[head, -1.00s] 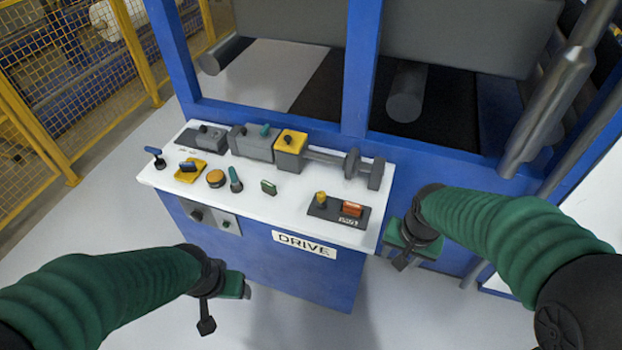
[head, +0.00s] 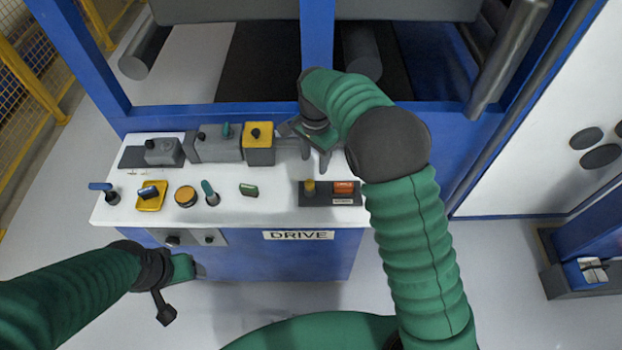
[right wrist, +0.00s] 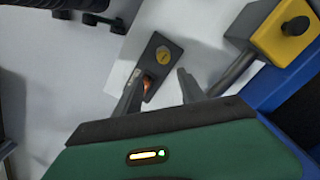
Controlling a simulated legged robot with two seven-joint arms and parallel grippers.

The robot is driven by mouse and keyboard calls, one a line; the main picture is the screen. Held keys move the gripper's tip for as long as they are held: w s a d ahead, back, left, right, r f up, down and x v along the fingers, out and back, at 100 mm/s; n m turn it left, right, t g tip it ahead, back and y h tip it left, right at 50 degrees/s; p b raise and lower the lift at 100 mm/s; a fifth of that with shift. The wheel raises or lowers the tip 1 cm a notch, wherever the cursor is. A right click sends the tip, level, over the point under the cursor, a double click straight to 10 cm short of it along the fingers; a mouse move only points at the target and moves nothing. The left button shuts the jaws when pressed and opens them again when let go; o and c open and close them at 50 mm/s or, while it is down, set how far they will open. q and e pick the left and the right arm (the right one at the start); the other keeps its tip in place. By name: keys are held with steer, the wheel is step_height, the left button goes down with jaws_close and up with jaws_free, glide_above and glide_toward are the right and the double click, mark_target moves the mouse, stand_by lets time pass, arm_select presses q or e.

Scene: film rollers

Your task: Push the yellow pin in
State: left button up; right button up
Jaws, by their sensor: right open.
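The yellow pin (head: 310,187) stands on a small dark plate (head: 346,199) at the right end of the white panel top. It also shows in the right wrist view (right wrist: 163,55), just beyond the fingertips. An orange switch (head: 343,187) sits beside it on the same plate, partly hidden by a finger in the wrist view. My right gripper (head: 317,160) is open and empty, behind and above the pin in the head view. In the wrist view its two fingers (right wrist: 160,75) are spread, with the plate between and beyond them. My left gripper (head: 175,283) hangs before the panel's left front; its jaws are unclear.
The white panel top (head: 225,210) carries several knobs and levers to the left. A yellow-topped box (head: 258,145) and grey housings line its back edge. Blue frame posts (head: 317,35) rise behind. The DRIVE label (head: 298,235) is on the front edge.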

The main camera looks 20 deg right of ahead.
glide_above(310, 182)
steer(key=f, duration=0.5)
steer(key=shift+w+d+f, duration=0.1)
steer(key=shift+d+f, duration=0.15)
steer(key=f, duration=0.1)
steer(key=a+f, duration=0.1)
steer(key=f, duration=0.2)
steer(key=shift+a, duration=0.3)
steer(key=shift+d+f, duration=0.1)
steer(key=shift+f, duration=0.15)
steer(key=shift+d+f, duration=0.25)
steer(key=shift+d, duration=0.5)
steer(key=shift+c, duration=2.2)
steer(key=shift+a, duration=0.5)
jaws_close()
arm_select(q)
steer(key=shift+w+a+f, duration=0.15)
steer(key=shift+w+a, duration=0.2)
steer(key=shift+a, duration=0.15)
steer(key=shift+d, duration=0.1)
arm_select(e)
steer(key=shift+d, duration=0.15)
